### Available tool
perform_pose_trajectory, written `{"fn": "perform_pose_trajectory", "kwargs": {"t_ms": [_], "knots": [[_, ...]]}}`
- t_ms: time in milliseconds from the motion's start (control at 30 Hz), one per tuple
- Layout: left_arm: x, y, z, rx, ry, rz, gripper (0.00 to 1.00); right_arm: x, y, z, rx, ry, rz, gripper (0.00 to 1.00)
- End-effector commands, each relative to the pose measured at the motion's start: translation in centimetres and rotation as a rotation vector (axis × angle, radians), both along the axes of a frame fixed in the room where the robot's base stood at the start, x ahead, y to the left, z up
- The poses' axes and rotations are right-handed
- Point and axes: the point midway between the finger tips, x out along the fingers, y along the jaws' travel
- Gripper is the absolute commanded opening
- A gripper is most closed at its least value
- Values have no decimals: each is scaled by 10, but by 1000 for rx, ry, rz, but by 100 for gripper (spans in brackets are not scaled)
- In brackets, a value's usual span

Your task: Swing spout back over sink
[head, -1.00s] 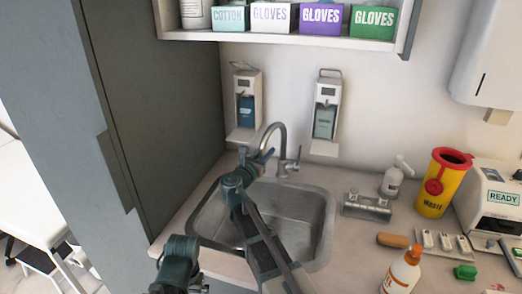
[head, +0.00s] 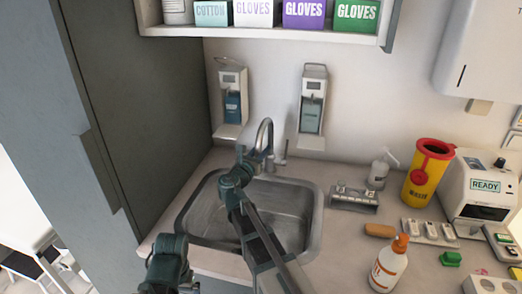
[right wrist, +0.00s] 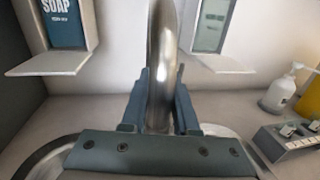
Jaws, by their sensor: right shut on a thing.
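The chrome spout (head: 264,125) rises at the back of the steel sink (head: 318,222) and arches forward, toward my camera. Its lower end is hidden behind my right gripper (head: 252,160). In the right wrist view the spout (right wrist: 162,55) stands between the two blue fingers of my right gripper (right wrist: 160,105), which is shut on it. In the head view the right arm reaches up across the basin. The spout's outlet is over the back part of the basin as far as I can see.
Two wall dispensers (head: 232,95) (head: 312,105) hang behind the tap. A metal rack (head: 354,198), pump bottle (head: 378,172), yellow waste bin (head: 424,178) and orange-capped bottle (head: 388,265) stand on the right counter. A tall grey cabinet (head: 135,100) bounds the left.

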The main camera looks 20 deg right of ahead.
Motion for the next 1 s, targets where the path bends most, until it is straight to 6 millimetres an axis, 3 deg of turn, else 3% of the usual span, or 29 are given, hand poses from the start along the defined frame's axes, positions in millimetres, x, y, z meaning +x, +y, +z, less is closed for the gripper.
{"fn": "perform_pose_trajectory", "kwargs": {"t_ms": [133, 167, 300, 667, 1000], "knots": [[0, 0, 0, 0, 0, 0, 100, 0, -1, 0, 1, -1, -3, 0], [0, 0, 0, 0, 0, 0, 100, 0, -1, 0, 1, -1, -3, 34], [0, 0, 0, 0, 0, 0, 100, 0, -1, 0, 1, -1, -2, 58], [0, 0, 0, 0, 0, 0, 100, -4, 3, 0, 0, 0, 0, 58], [0, 0, 0, 0, 0, 0, 100, -52, 48, 0, 0, 0, 3, 58]]}}
